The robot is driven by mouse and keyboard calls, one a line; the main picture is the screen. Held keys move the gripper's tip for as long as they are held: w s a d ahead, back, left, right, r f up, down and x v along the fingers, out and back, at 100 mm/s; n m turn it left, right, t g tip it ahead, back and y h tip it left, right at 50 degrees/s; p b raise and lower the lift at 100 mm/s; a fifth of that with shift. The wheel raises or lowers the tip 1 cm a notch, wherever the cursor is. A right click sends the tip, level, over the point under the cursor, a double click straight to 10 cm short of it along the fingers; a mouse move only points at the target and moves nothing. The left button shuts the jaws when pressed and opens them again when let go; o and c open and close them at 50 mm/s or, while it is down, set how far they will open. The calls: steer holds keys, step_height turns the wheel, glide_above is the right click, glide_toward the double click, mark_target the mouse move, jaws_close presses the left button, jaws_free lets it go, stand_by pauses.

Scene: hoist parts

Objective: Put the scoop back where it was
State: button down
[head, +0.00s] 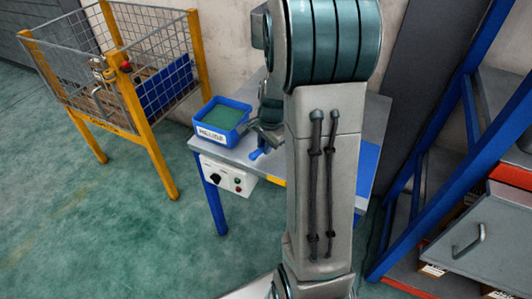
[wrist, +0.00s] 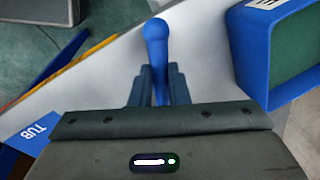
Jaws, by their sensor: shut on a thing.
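The scoop is a blue piece with a long handle and a rounded end, and it shows in the wrist view (wrist: 156,40). My gripper (wrist: 158,82) is shut on it, one dark finger on each side. The rounded end points away from the gripper. A small blue part of the scoop (head: 256,154) shows over the table in the head view. My arm hides most of the gripper there. I cannot tell whether the scoop touches the tabletop.
A blue bin (head: 207,133) with a green inside and a white label stands on the grey table (head: 238,157), left of my gripper. A switch box (head: 228,178) is on the table's front. A yellow mesh cage (head: 150,135) stands left; blue racking (head: 440,185) stands right.

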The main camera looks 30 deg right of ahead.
mark_target(265, 162)
steer(key=shift+s+b+x, duration=0.15)
steer(key=shift+s+x, duration=0.05)
steer(key=shift+x, duration=0.75)
steer(key=shift+s+b+x, duration=0.15)
steer(key=shift+s+x, duration=0.05)
steer(key=shift+x, duration=0.7)
steer(key=shift+d, duration=0.1)
steer(key=shift+f, duration=0.2)
steer(key=c, duration=1.4)
jaws_free()
